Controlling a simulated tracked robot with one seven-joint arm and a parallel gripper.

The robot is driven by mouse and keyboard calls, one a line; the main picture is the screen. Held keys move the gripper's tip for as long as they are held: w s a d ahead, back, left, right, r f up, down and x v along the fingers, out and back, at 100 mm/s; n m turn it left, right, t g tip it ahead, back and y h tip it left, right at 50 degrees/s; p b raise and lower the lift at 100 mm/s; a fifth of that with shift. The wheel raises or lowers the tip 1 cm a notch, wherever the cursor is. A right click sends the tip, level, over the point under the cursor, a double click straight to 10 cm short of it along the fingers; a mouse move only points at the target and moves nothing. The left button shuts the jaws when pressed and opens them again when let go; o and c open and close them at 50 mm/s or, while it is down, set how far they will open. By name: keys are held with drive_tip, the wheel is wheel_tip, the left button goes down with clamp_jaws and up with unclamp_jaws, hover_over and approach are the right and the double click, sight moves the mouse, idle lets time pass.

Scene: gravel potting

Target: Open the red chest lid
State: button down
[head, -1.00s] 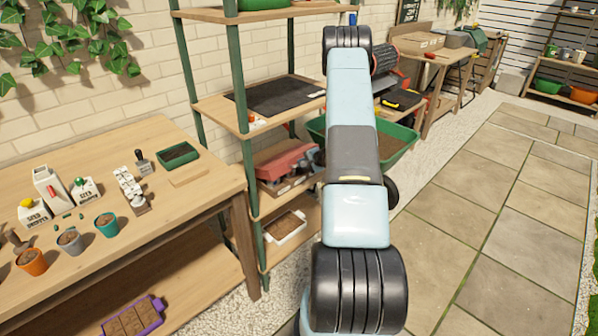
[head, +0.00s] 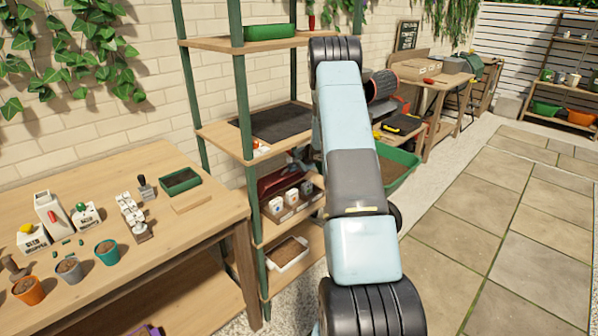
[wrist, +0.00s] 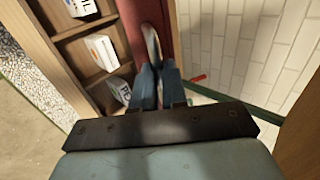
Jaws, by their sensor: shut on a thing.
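The red chest lid (head: 284,180) stands raised on the middle shelf unit, tilted up at the back of the wooden chest (head: 288,213). Below it the chest interior shows white packets (head: 292,198). In the wrist view the red lid (wrist: 137,22) runs up beside the open compartments with packets (wrist: 101,52). My gripper (wrist: 157,72) is shut at the lid, its blue fingers close together by a pale curved handle (wrist: 152,42). The exact grip is partly hidden by the fingers. In the head view my arm hides most of the gripper.
Green shelf posts (head: 243,105) and a shelf with a dark mat (head: 272,121) stand close around the chest. A white tray of soil (head: 288,254) sits on the shelf below. A brick wall is behind. The paved floor on the right is clear.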

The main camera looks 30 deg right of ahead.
drive_tip(key=shift+w+a+r, duration=0.1)
drive_tip(key=shift+w+r, duration=0.05)
drive_tip(key=shift+w, duration=0.1)
drive_tip(key=c, duration=1.2)
unclamp_jaws()
drive_tip(key=shift+o, duration=0.2)
drive_tip(key=shift+s, duration=0.1)
drive_tip(key=s+d+r, duration=0.1)
drive_tip(key=s+d, duration=0.1)
drive_tip(key=s, duration=0.5)
drive_tip(key=s+d+r, duration=0.2)
drive_tip(key=s, duration=0.6)
drive_tip(key=shift+r, duration=0.15)
drive_tip(key=shift+d, duration=0.1)
